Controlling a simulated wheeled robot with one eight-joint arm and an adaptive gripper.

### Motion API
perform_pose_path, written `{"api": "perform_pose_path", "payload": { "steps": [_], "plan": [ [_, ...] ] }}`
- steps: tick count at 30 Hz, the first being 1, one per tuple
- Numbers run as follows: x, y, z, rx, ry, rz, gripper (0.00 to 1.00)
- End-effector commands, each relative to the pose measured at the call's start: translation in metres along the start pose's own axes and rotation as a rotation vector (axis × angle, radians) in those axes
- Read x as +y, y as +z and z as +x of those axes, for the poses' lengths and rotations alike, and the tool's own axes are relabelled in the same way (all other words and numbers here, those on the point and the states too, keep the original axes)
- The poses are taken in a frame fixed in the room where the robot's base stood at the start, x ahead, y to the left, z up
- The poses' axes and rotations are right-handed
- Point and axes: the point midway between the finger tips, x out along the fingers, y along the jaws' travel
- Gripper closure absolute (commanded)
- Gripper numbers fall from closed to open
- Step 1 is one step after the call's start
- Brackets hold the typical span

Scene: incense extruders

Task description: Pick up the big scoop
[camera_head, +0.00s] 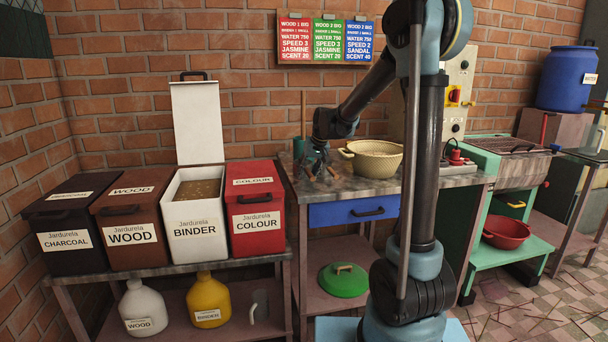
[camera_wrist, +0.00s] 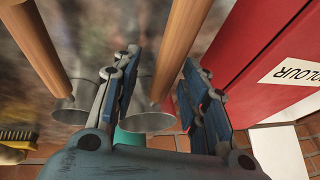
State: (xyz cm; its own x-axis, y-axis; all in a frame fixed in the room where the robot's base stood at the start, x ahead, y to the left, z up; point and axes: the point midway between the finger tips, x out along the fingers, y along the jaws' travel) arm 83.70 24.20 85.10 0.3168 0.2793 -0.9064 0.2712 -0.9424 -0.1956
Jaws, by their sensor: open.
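Two scoops with wooden handles and grey metal cups show in the wrist view. One scoop (camera_wrist: 150,117) has its handle running up between my fingers; the other scoop (camera_wrist: 72,108) is to the left, outside the left finger. The cup between my fingers looks a little larger, but I cannot be sure which scoop is the big one. My gripper (camera_wrist: 160,68) is open, with a finger on each side of the right scoop, and I cannot tell whether they touch it. In the head view, my gripper (camera_head: 317,162) is low over the counter's left end; the scoops are hard to make out there.
The red colour bin (camera_head: 257,212) stands just left of the counter and is close beside my right finger in the wrist view (camera_wrist: 245,60). A yellow brush (camera_wrist: 18,138) lies at the left there.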

Motion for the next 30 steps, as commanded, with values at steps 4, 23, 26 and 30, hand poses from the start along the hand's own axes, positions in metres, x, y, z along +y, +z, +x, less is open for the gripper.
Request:
{"api": "perform_pose_path", "payload": {
  "steps": [4,23,26,30],
  "plan": [
    [0.000,0.000,0.004,0.000,0.000,0.000,0.60],
    [0.000,0.000,0.004,0.000,0.000,0.000,1.00],
    [-0.001,-0.001,0.002,0.000,0.000,0.000,1.00],
    [-0.003,-0.005,-0.009,0.000,0.000,0.000,1.00]
  ]
}}
